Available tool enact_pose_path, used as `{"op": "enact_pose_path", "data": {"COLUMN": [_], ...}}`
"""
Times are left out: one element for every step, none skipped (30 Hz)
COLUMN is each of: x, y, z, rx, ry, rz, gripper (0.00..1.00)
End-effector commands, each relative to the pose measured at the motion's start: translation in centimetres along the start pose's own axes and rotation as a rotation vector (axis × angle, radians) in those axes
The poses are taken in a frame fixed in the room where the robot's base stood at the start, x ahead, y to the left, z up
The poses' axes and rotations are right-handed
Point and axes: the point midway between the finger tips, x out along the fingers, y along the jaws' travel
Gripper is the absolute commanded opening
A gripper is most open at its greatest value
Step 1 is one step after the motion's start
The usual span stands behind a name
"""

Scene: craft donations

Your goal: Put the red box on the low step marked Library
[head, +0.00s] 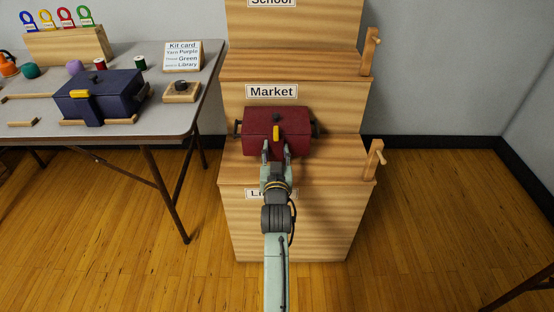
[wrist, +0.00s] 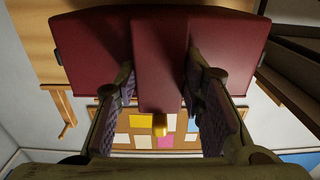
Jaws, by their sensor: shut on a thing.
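The red box (head: 258,121), with dark side handles and a yellow latch (head: 276,132), is at the low step (head: 235,170) of a wooden stepped stand. The Library sign (head: 255,193) is on the riser below, partly hidden by my arm. My gripper (head: 276,152) is at the box's near side, its fingers shut on the box's middle band. In the wrist view the box (wrist: 88,50) fills the top, with a finger on each side of the band. I cannot tell whether the box's underside touches the step.
The Market sign (head: 271,92) is on the riser behind the box. Wooden posts (head: 375,158) stand at the steps' right edges. A table (head: 180,120) at left holds a dark blue box (head: 125,90), a Kit card (head: 182,55) and craft items. Floor at right is clear.

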Motion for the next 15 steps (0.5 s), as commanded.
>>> {"op": "enact_pose_path", "data": {"x": [0.0, 0.0, -0.1, 0.0, 0.0, 0.0, 0.0, 0.0, 0.0, 0.0, 0.0, 0.0, 0.0, 0.0, 0.0], "y": [0.0, 0.0, 0.0, 0.0, 0.0, 0.0, 0.0, 0.0, 0.0, 0.0, 0.0, 0.0, 0.0, 0.0, 0.0], "z": [0.4, 0.8, 1.5, 2.0, 2.4, 2.9, 3.2, 3.4, 3.5, 3.6, 3.6, 3.5, 3.5, 3.5, 3.5], "rx": [0.0, 0.0, 0.0, 0.0, 0.0, 0.0, 0.0, 0.0, 0.0, 0.0, 0.0, 0.0, 0.0, 0.0, 0.0], "ry": [0.001, 0.002, 0.0, 0.0, 0.0, 0.001, 0.002, 0.002, 0.003, 0.004, 0.005, 0.006, 0.005, 0.005, 0.005], "rz": [0.0, 0.0, 0.0, 0.0, 0.0, 0.0, 0.0, 0.0, 0.0, 0.0, 0.0, 0.0, 0.0, 0.0, 0.0], "gripper": [0.0, 0.0, 0.0, 0.0, 0.0, 0.0, 0.0, 0.0, 0.0, 0.0, 0.0, 0.0, 0.0, 0.0, 0.0]}}
